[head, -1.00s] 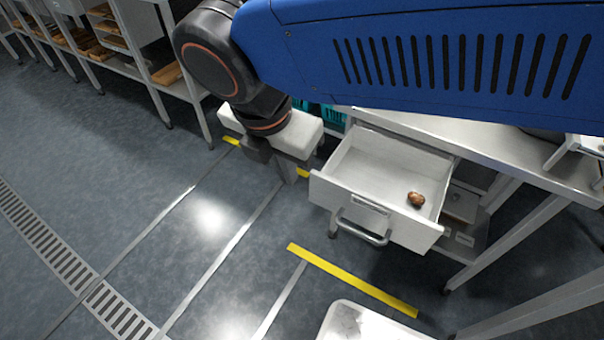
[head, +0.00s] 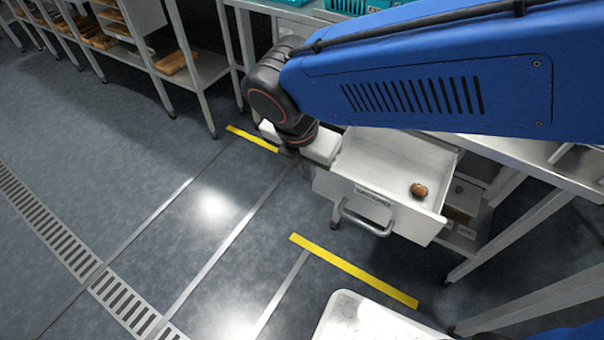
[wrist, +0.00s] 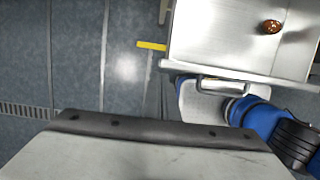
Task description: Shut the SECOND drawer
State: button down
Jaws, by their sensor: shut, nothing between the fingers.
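One white drawer (head: 372,204) stands pulled out from under the metal bench, with a bar handle (head: 362,219) and a label too small to read. A brown date (head: 418,190) lies inside it. The wrist view shows the drawer (wrist: 215,50), its handle (wrist: 222,87) and the date (wrist: 271,27) at the upper right. My gripper (head: 290,157) is by the drawer's left side in the head view, off the handle, shut and empty. Its fingertips are mostly hidden, and I cannot tell whether it touches the drawer. No second open drawer shows.
The metal bench (head: 520,162) and its legs stand at the right. A white tray (head: 365,318) is at the bottom. Shelving with wooden trays (head: 175,62) stands at the upper left. The floor (head: 120,170) in front of the drawer is clear, with yellow tape strips (head: 350,270).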

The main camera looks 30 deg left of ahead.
jog(key=shift+w, duration=0.25)
jog(key=w+d, duration=0.1)
jog(key=w, duration=1.9)
jog(key=shift+w+d, duration=0.35)
jog(key=shift+w+r, duration=0.1)
jog(key=shift+r, duration=0.1)
